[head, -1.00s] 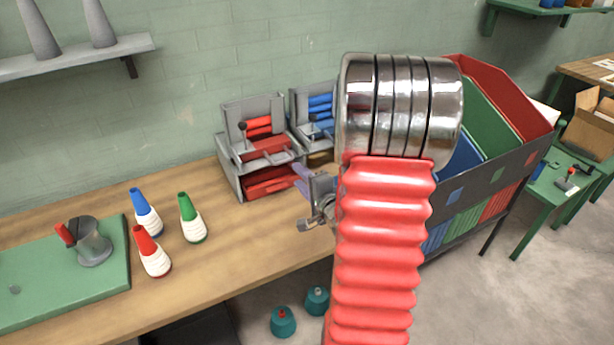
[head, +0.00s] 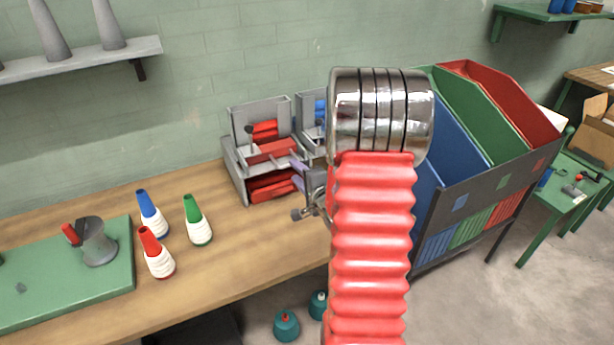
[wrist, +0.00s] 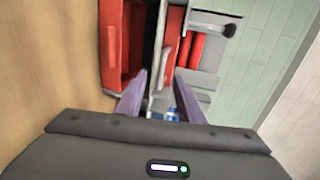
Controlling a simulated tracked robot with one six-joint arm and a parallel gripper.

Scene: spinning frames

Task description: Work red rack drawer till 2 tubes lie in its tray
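The red rack (head: 237,165) is a grey stand on the bench. Red tubes (head: 265,130) are stacked in its upper hopper, and they also show in the wrist view (wrist: 196,50). Below them is the red drawer (head: 272,151), with a grey bar handle (wrist: 161,72) at its front. The red tray (wrist: 113,83) lies under the drawer; I cannot tell whether tubes lie in it. My gripper (wrist: 161,78) is open, its purple fingers on either side of the handle, with gaps showing. In the head view my gripper (head: 298,172) is at the rack's front right, partly hidden by my arm.
A blue rack (head: 310,130) stands close on the right, mostly behind my arm. Red, blue and green cones (head: 157,252) and a green board (head: 70,285) are to the left. Coloured bins (head: 470,150) stand at the right. The bench front (head: 245,245) is clear.

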